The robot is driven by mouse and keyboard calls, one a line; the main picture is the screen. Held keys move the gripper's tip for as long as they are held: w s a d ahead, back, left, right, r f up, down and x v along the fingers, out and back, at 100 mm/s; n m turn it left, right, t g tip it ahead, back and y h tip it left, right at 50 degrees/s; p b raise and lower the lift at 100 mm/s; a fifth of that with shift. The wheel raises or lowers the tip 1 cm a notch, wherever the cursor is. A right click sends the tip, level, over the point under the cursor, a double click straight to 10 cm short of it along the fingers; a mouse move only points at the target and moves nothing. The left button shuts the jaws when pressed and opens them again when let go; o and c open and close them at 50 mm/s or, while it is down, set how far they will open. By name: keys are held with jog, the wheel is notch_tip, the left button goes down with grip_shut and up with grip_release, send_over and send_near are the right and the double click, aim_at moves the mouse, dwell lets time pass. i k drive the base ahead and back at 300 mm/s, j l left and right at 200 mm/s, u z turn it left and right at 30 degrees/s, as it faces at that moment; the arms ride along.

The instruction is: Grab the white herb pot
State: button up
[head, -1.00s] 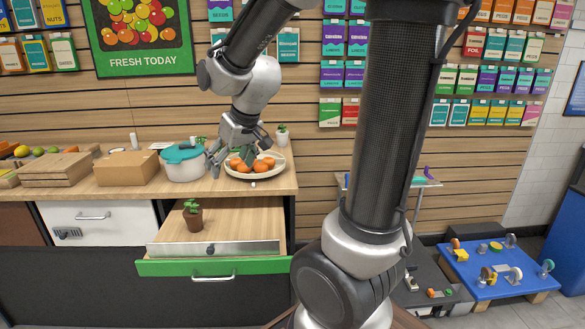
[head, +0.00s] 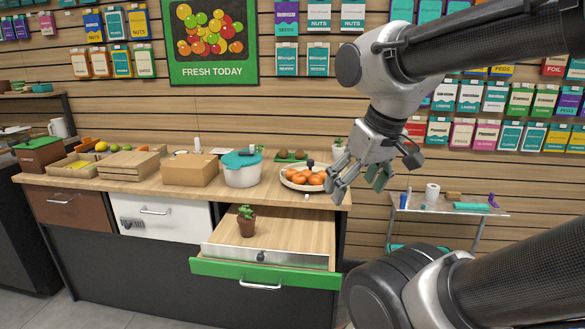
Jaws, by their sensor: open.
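The white herb pot (head: 338,154) with a small green plant stands at the back right of the wooden counter, behind the fruit plate. It is small in the head view, and its right side is close to my gripper's outline. My gripper (head: 358,186) is open and empty, pointing down, in front of and to the right of the pot, near the counter's right end. A brown pot with a green plant (head: 246,222) stands in the open drawer (head: 290,235).
A plate of orange fruit (head: 290,178) sits just left of my gripper. A white pot with teal lid (head: 242,175) and a cardboard box (head: 190,170) stand further left. The green-fronted drawer juts out below. A metal side table (head: 450,207) is at right.

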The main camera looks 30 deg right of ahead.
aim_at(338, 149)
jog(key=l, duration=0.7)
jog(key=i+l, duration=0.15)
jog(key=l, duration=0.55)
